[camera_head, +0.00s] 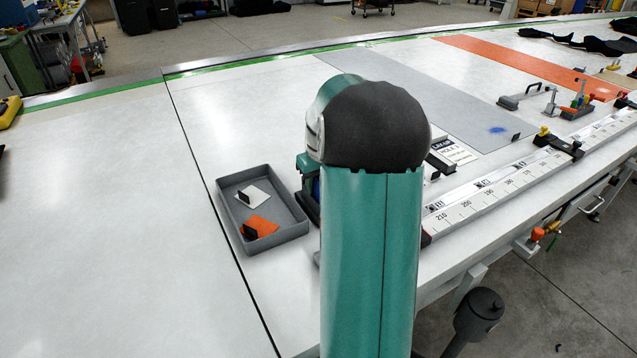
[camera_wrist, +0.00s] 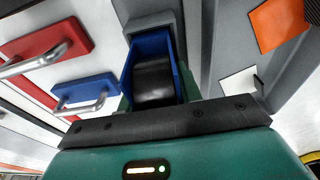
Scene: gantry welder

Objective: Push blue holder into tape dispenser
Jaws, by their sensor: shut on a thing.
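The blue holder (camera_wrist: 166,43) is in the middle of the wrist view, an open-topped frame with a dark roll (camera_wrist: 153,82) inside. My gripper (camera_wrist: 157,97) is shut on the holder, with green finger parts at its two sides. A grey housing (camera_wrist: 150,22), which looks like the tape dispenser, stands at the holder's far end. The holder's far end meets or lies just inside its opening; I cannot tell how deep. In the head view my own arm hides most of this; only a dark and blue part (camera_head: 308,190) shows beside it.
A grey tray (camera_head: 297,226) with a white piece and an orange piece (camera_head: 259,228) stands left of my arm. A long scale rail (camera_head: 480,205) runs along the table edge at right. Red (camera_wrist: 45,48) and blue (camera_wrist: 85,93) handled blocks lie left in the wrist view. The left table is mostly clear.

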